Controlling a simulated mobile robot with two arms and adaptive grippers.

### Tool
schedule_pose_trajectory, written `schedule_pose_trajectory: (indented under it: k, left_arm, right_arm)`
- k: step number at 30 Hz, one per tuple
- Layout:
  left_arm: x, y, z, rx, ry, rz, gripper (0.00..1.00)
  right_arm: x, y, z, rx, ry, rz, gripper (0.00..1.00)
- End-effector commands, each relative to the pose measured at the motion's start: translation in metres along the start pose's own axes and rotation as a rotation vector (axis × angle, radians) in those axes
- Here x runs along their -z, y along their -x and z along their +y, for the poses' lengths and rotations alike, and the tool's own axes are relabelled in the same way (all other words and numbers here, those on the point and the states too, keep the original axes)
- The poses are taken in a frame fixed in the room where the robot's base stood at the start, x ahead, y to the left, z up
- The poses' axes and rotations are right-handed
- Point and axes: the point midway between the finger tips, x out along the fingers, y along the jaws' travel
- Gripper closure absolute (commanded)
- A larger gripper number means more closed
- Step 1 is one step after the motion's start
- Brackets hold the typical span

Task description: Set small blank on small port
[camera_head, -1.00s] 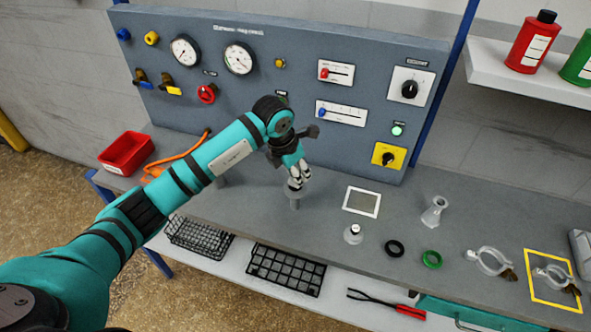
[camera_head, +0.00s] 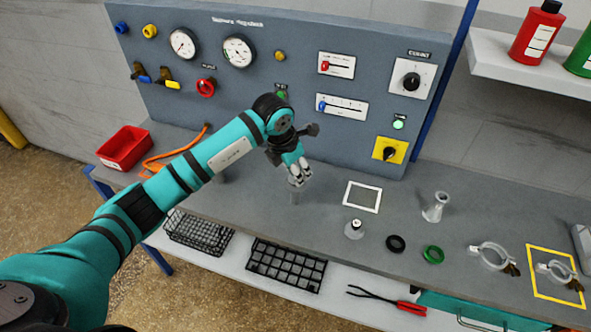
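The small port (camera_head: 294,196) is a short grey metal post standing on the bench in front of the panel. A small grey disc-like piece (camera_head: 295,182) shows at its top; I cannot tell for certain whether this is the small blank or the port's own rim. My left gripper (camera_head: 301,176) points down just above and slightly right of it, with its fingertips close to the disc. The fingers are too small to tell whether they are open or shut. My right gripper is not in view.
Right of the port are a white-framed square (camera_head: 362,197), a small metal fitting (camera_head: 354,230), a black ring (camera_head: 396,244), a green ring (camera_head: 433,254), a flared metal piece (camera_head: 435,207) and a clamp (camera_head: 492,256). The gauge panel (camera_head: 270,80) stands behind.

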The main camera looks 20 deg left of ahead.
Motion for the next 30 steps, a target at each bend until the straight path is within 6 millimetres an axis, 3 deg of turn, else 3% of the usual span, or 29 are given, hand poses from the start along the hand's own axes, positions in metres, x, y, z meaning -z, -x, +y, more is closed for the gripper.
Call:
schedule_pose_trajectory:
  k: [1,4,14,17,30]
  left_arm:
    - [0.000,0.000,0.000,0.000,0.000,0.000,0.57]
    - [0.000,0.000,0.000,0.000,0.000,0.001,0.44]
    - [0.000,0.004,0.000,-0.001,0.000,0.000,0.44]
    - [0.000,0.015,0.001,-0.002,0.001,-0.002,0.44]
    - [-0.001,0.102,0.001,-0.002,0.000,-0.002,0.44]
  right_arm:
    - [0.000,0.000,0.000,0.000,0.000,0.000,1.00]
    - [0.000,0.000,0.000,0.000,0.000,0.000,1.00]
    - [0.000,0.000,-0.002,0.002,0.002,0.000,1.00]
    - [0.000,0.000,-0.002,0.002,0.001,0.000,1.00]
    - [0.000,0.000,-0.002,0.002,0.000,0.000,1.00]
